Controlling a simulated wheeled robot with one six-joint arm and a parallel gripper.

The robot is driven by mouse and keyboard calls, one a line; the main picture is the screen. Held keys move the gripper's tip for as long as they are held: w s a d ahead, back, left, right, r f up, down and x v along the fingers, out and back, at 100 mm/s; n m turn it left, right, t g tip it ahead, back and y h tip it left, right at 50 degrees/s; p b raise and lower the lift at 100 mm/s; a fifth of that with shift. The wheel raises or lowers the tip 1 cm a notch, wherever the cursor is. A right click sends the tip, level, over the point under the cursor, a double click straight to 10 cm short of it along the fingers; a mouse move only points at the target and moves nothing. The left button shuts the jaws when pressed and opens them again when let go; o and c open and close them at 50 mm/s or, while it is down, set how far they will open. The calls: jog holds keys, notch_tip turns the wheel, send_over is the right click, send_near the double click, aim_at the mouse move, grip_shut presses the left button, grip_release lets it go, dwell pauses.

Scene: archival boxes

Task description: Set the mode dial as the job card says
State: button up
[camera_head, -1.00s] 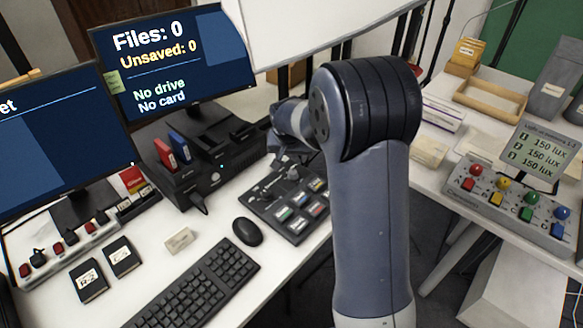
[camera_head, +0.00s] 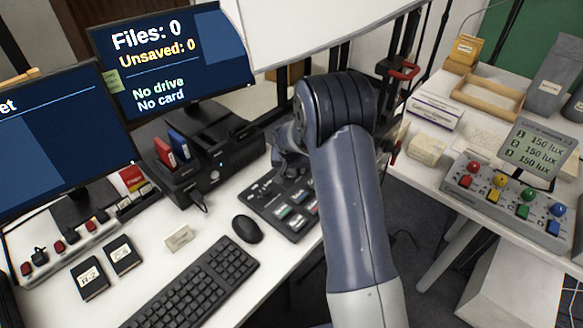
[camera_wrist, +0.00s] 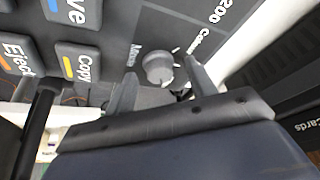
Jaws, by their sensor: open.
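The mode dial (camera_wrist: 158,68) is a round grey knob with a pointer on a dark panel, in the wrist view. In the head view, the control panel (camera_head: 257,204) lies on the desk, partly covered by my arm, and the dial is hidden. I cannot tell which card is the job card.
Large buttons labelled Copy (camera_wrist: 75,66) and Eject (camera_wrist: 17,54) sit left of the dial. In the head view, a black mouse (camera_head: 247,229), keyboard (camera_head: 200,288) and drive dock (camera_head: 205,175) surround the panel.

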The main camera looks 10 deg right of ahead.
jog(key=shift+c, duration=0.4)
jog(key=c, duration=0.9)
